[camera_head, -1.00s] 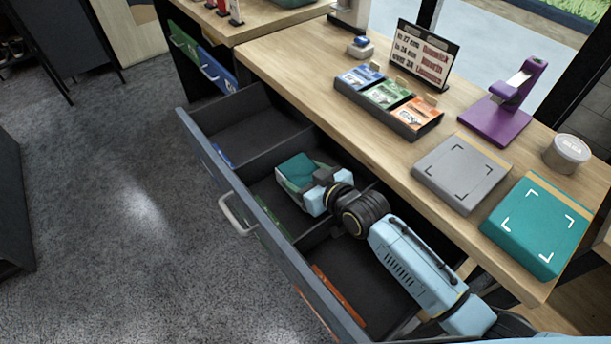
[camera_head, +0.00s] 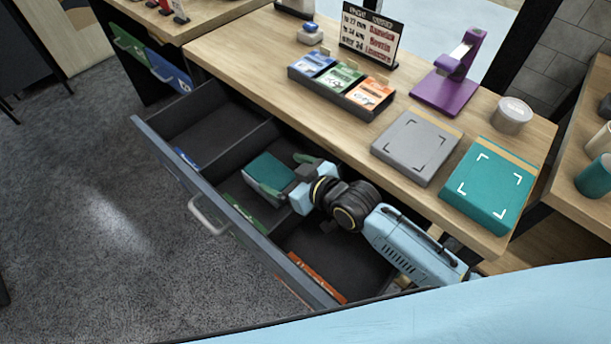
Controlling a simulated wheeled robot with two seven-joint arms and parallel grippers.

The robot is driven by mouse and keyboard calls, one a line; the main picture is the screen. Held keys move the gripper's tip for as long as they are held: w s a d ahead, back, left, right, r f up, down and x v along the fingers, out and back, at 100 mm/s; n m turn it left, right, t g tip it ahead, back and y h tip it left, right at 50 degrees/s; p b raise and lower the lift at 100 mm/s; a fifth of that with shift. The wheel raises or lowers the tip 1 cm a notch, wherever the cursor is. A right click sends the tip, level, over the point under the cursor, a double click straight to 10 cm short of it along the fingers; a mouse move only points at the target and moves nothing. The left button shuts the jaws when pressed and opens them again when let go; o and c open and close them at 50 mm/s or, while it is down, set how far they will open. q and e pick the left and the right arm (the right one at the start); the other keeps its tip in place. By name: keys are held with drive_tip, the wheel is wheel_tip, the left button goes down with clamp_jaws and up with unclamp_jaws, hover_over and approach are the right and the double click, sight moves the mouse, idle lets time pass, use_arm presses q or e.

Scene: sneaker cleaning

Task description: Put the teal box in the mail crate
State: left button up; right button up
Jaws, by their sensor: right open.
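A small teal box (camera_head: 268,169) is in the middle compartment of the open drawer (camera_head: 220,215), the one with a green label. My right gripper (camera_head: 288,174) reaches into the drawer from the right. Its jaws are open, with one finger along the near side of the box and the other by its far right corner. I cannot tell whether the fingers touch it. My left gripper is not in view. I see no mail crate that I can make out.
The drawer's left compartment is empty, and the right one (camera_head: 330,255) lies under my forearm. On the table are a large teal pad (camera_head: 490,187), a grey pad (camera_head: 417,147), a purple stand (camera_head: 450,85), a round tin (camera_head: 512,115) and a card tray (camera_head: 340,88).

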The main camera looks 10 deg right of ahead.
drive_tip(key=p+v, duration=0.1)
drive_tip(key=v, duration=0.5)
drive_tip(key=shift+s+d+r, duration=0.15)
drive_tip(key=shift+s+r, duration=0.05)
drive_tip(key=shift+r+p, duration=0.1)
drive_tip(key=shift+p, duration=0.2)
